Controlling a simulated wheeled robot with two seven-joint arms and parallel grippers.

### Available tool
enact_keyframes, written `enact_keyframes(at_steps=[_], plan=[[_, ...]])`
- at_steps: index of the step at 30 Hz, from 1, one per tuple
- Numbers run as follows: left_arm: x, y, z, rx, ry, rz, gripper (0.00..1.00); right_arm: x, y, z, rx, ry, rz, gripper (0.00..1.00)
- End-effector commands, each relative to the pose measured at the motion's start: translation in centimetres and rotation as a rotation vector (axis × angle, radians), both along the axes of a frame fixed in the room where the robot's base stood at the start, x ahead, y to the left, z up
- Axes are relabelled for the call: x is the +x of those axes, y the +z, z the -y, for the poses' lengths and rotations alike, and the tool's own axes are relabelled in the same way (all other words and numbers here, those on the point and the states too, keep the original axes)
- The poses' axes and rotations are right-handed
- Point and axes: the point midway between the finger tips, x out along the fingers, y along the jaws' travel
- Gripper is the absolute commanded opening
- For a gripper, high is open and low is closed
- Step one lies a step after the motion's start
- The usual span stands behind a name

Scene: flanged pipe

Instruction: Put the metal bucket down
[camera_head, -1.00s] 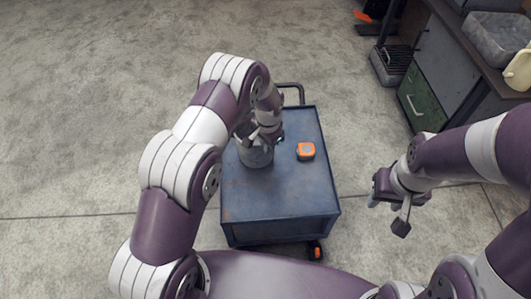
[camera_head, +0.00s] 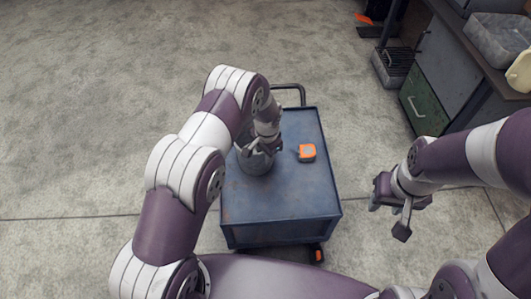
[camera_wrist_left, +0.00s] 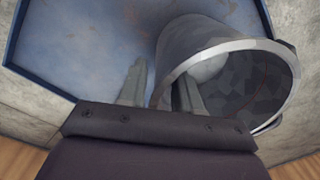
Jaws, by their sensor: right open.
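The grey metal bucket (camera_head: 256,162) is at the left part of the blue cart top (camera_head: 280,198), partly hidden by my left arm. My left gripper (camera_head: 263,147) is at its rim. In the left wrist view the bucket (camera_wrist_left: 200,40) has its round mouth towards the camera. One finger of my left gripper (camera_wrist_left: 160,88) is outside the wall and the other inside, with the wall between them. I cannot tell whether the bucket's base touches the cart. My right gripper (camera_head: 388,212) is open and empty, right of the cart.
An orange tape measure (camera_head: 307,152) lies on the cart, right of the bucket. The front of the cart top is bare. The cart handle (camera_head: 290,88) is at the back. A workbench with a green drawer (camera_head: 424,105) stands at the upper right.

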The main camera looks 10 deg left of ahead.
Motion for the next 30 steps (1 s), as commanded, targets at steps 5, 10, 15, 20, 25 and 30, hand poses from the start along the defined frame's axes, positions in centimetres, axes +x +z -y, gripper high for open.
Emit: enact_keyframes(at_steps=[5,10,15,20,25,30], plan=[[0.0,1.9,0.1,0.000,0.000,0.001,0.33,0.0,0.8,0.0,0.000,0.000,0.000,0.43],[-0.1,6.6,0.2,-0.001,0.001,0.004,0.33,0.0,2.1,0.0,0.000,0.000,0.000,0.43],[-0.2,10.5,0.4,0.000,0.001,0.002,0.33,0.0,3.0,0.0,0.000,0.000,0.000,0.43],[-0.5,12.5,0.3,-0.001,0.008,0.002,0.33,0.0,3.2,0.0,0.000,0.000,0.000,0.43],[-5.4,19.3,-2.3,-0.028,0.195,0.035,0.33,0.0,3.2,0.0,0.000,0.000,0.000,0.43],[-15.5,25.2,-5.5,-0.067,0.473,0.080,0.33,0.0,3.2,0.0,0.000,0.000,0.000,0.43]])
